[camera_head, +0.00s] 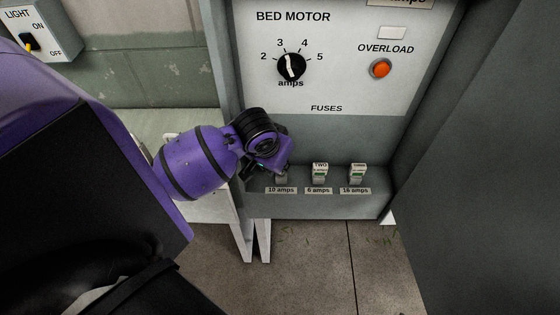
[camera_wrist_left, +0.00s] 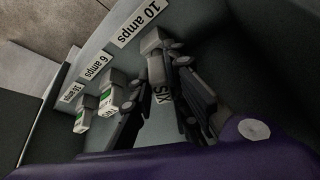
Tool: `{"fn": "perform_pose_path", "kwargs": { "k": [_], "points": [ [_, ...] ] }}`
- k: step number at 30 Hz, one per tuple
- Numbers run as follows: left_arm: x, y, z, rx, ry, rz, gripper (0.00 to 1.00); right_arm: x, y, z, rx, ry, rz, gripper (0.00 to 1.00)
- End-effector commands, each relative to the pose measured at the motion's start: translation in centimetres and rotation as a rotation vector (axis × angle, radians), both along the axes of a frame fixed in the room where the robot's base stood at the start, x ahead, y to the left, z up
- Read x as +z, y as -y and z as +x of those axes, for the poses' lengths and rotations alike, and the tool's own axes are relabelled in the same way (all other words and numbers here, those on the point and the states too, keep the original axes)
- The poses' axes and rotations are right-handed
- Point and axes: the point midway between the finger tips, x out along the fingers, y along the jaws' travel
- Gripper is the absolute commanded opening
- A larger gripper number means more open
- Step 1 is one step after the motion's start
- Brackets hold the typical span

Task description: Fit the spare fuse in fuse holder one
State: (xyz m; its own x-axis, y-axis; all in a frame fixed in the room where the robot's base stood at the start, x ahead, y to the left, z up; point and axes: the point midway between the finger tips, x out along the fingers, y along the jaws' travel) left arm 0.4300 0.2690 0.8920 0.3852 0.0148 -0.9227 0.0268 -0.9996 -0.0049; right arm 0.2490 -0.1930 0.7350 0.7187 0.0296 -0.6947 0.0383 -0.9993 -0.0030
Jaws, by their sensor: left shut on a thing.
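My left gripper (camera_head: 280,168) reaches in from the left to the fuse row, over the holder labelled 10 amps (camera_head: 282,181). In the left wrist view the gripper (camera_wrist_left: 160,66) is shut on a pale fuse (camera_wrist_left: 159,78) marked "SIX". The fuse lines up with the grey block (camera_wrist_left: 153,39) beside the 10 amps label; I cannot tell whether it is seated there. In the head view the gripper mostly hides this fuse. The fuse marked "TWO" (camera_head: 320,170) stands in the 6 amps place. Another fuse (camera_head: 357,171) stands in the 16 amps place.
The bed motor panel (camera_head: 345,95) rises behind the fuses, with a black amps dial (camera_head: 291,67) and an orange overload button (camera_head: 380,69). A grey side wall (camera_head: 480,150) closes the right. A light switch (camera_head: 31,42) is at the upper left.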

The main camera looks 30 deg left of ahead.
Motion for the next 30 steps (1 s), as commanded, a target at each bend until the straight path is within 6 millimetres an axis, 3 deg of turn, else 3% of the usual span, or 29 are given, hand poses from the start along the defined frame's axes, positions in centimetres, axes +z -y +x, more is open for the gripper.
{"fn": "perform_pose_path", "kwargs": {
  "k": [22,23,24,27,30],
  "points": [
    [-1.9,0.0,0.0,0.001,-0.002,0.000,0.00,-0.6,0.0,-0.6,-0.001,-0.014,0.000,0.00],
    [-2.0,0.0,0.0,0.000,-0.001,0.000,0.16,-0.6,0.0,-0.6,-0.001,-0.014,0.000,0.00],
    [-1.9,0.0,0.0,0.000,-0.001,0.000,0.21,-0.6,0.0,-0.5,-0.001,-0.014,0.000,0.00],
    [-1.9,0.0,0.0,0.000,0.000,0.000,0.35,-0.6,0.0,-0.5,-0.001,-0.014,0.000,0.00],
    [-1.9,0.0,0.0,0.000,0.000,0.000,0.37,-0.6,0.0,-0.5,-0.001,-0.013,0.000,0.00]
  ]
}}
